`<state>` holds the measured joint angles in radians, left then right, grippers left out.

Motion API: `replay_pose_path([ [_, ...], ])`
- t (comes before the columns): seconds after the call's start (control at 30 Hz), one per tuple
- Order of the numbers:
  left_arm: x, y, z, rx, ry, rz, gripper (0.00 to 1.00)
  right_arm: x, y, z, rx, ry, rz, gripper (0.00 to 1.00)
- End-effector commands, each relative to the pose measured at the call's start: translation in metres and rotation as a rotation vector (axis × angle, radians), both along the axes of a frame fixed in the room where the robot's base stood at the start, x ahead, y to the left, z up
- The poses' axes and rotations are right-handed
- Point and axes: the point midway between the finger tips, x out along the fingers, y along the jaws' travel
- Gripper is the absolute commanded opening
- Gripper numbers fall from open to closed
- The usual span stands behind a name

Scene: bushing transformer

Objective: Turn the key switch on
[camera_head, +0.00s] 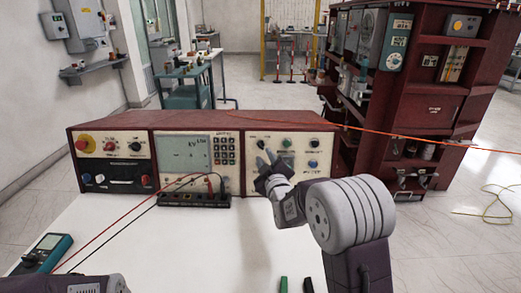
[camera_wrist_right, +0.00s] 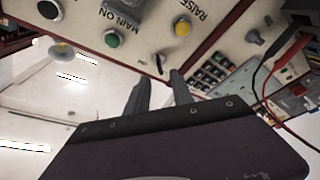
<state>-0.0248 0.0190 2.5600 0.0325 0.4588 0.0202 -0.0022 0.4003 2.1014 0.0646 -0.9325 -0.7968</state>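The key switch is a small dark knob (camera_head: 261,144) at the upper left of the right-hand control panel (camera_head: 250,182). In the right wrist view a dark, thin key (camera_wrist_right: 160,64) stands on the cream panel face, seen at a tilt. My right gripper (camera_head: 264,155) is in front of this panel, just below the key. In the wrist view its two fingers (camera_wrist_right: 157,80) are apart, with the key showing just beyond the gap between their tips. Whether a finger touches the key cannot be told. Only part of my left arm shows at the bottom left; its gripper is out of view.
The panel also has a green button (camera_wrist_right: 112,40) and a yellow button (camera_wrist_right: 182,27) near the key. A meter display (camera_head: 183,153) is in the middle console. Red and black leads (camera_head: 120,218) cross the white table (camera_head: 190,255) to a blue multimeter (camera_head: 45,250).

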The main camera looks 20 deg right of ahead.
Motion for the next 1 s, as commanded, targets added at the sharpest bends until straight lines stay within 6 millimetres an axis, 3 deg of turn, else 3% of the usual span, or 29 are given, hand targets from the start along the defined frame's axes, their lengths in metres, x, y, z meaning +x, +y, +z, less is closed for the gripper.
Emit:
replay_pose_path([
  [0.2, 0.0, 0.0, 0.001, 0.0, 0.0, 0.0, 0.36, 0.047, -0.003, 0.0, 0.0, -0.001, -0.001, 0.28],
  [0.4, 0.0, 0.0, 0.002, 0.0, 0.0, 0.0, 0.36, 0.069, -0.004, 0.0, 0.0, 0.0, 0.0, 0.28],
  [0.67, 0.0, 0.0, 0.001, 0.0, 0.0, 0.0, 0.36, 0.071, -0.004, 0.0, 0.0, 0.001, 0.0, 0.28],
  [0.7, 0.0, 0.0, 0.001, 0.0, 0.0, 0.0, 0.36, 0.071, -0.004, 0.0, 0.0, 0.001, 0.0, 0.25],
  [0.8, 0.0, 0.0, 0.001, 0.0, 0.0, 0.0, 0.36, 0.071, -0.004, 0.0, 0.0, 0.001, 0.0, 0.0],
  [1.0, 0.0, 0.0, 0.001, 0.0, 0.0, 0.0, 0.36, 0.071, -0.003, 0.0, 0.001, 0.0, 0.0, 0.0],
])
